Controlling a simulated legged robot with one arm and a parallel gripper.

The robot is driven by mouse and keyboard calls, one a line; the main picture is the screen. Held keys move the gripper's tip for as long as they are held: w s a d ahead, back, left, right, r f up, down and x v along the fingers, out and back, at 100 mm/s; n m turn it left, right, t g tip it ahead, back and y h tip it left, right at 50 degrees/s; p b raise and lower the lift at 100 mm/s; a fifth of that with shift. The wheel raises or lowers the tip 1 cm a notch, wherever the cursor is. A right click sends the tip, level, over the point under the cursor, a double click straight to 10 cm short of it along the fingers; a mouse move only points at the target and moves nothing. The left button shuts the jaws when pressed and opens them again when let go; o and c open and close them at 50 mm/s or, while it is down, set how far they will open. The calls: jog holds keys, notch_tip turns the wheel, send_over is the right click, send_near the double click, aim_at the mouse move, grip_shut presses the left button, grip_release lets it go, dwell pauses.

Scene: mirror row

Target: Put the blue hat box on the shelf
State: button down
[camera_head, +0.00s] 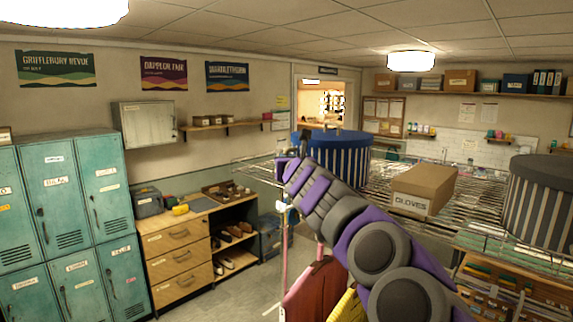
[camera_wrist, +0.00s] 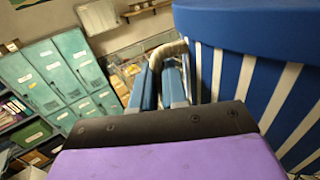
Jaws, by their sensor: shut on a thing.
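The blue hat box (camera_head: 343,155) has a plain blue lid and blue and white stripes. In the head view it is beyond my arm, at the wire shelf (camera_head: 385,172); my arm hides its lower part, so I cannot tell if it rests there. In the wrist view the box (camera_wrist: 240,75) fills the right side, close beside my fingers. My gripper (camera_wrist: 165,88) is shut on a tan, curved, rope-like handle (camera_wrist: 168,50) at the box's side. In the head view my gripper (camera_head: 300,145) is at the box's left edge.
A cardboard box marked GLOVES (camera_head: 423,190) and a grey striped hat box (camera_head: 540,205) stand on the wire rack to the right.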

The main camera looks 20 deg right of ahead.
jog(key=c, duration=1.1)
grip_release()
jog(key=shift+d, duration=0.15)
jog(key=shift+c, duration=0.2)
jog(key=shift+s+a+f+b, duration=0.1)
jog(key=shift+s+a+b, duration=0.1)
jog(key=shift+s+b, duration=0.3)
jog(key=s+a+b, duration=0.2)
jog(key=s+b, duration=0.2)
jog(key=s, duration=0.6)
jog(key=shift+s, duration=0.4)
